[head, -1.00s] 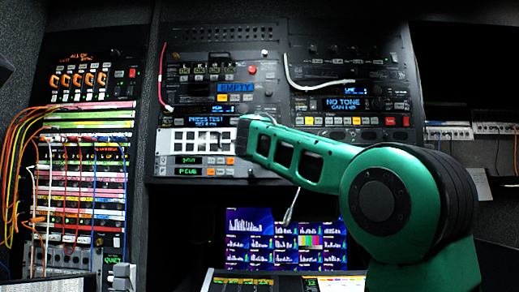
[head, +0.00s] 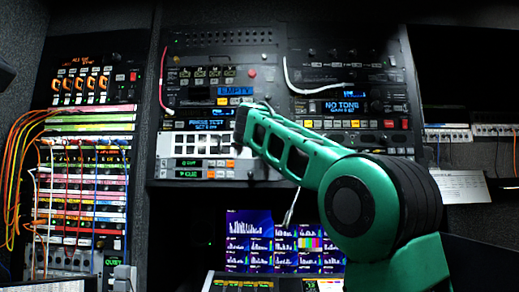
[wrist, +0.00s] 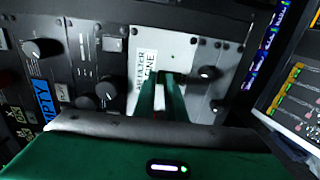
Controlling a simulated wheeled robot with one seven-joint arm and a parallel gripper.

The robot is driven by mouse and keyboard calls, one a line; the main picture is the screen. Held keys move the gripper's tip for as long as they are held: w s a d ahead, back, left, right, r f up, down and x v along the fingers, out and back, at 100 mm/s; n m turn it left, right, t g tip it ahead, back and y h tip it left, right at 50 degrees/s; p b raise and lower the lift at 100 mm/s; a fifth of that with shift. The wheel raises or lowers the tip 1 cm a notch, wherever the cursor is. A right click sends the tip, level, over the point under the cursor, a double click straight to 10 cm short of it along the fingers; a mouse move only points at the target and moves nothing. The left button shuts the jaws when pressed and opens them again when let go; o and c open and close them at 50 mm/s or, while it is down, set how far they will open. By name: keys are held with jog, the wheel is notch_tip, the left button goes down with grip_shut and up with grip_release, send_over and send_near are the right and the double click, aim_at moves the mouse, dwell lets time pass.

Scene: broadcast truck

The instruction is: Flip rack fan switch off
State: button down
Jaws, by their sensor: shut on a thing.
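My gripper (wrist: 163,85) shows in the wrist view as two close green fingers reaching to a pale grey panel (wrist: 192,57) with a white label. The fingers are shut on a small control at the panel's face. The fingers hide that control, and I cannot read a fan label on it. In the head view my green arm reaches up and left to the middle rack, and my gripper is not clearly visible there.
A round black knob (wrist: 108,92) sits left of my fingers, and another dark knob (wrist: 208,73) sits to their right. A monitor wall (head: 283,240) is below the rack. Orange cables (head: 17,165) hang at the far left rack.

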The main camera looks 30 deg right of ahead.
jog(key=shift+w+d, duration=0.1)
jog(key=shift+d, duration=0.05)
jog(key=v, duration=1.4)
jog(key=w+a+f+m+g+y, duration=0.1)
jog(key=a+f+y, duration=0.1)
jog(key=f, duration=0.8)
jog(key=w+a+f+m+g+y, duration=0.1)
jog(key=a+f+y, duration=0.2)
jog(key=f, duration=0.7)
jog(key=s+a+f+m+g+y, duration=0.1)
jog(key=s+f+m, duration=0.15)
jog(key=f, duration=0.55)
jog(key=s+a+f+m+g+y, duration=0.1)
jog(key=s+a+f+g, duration=0.15)
jog(key=f, duration=0.65)
jog(key=s+f+m+g+y, duration=0.1)
jog(key=s+f, duration=0.3)
jog(key=f, duration=0.4)
jog(key=s+a+f+m+g+y, duration=0.1)
jog(key=s+a+f+m+g, duration=0.1)
jog(key=s+f, duration=0.55)
jog(key=s+a+f+m+g+y, duration=0.1)
jog(key=s+a+f+m+g, duration=0.15)
jog(key=s+f, duration=0.45)
jog(key=s+d+f+m+g, duration=0.2)
jog(key=s+d+m+g, duration=0.2)
jog(key=s+d, duration=0.7)
jog(key=s+m, duration=0.2)
jog(key=s, duration=0.2)
jog(key=shift+d, duration=0.35)
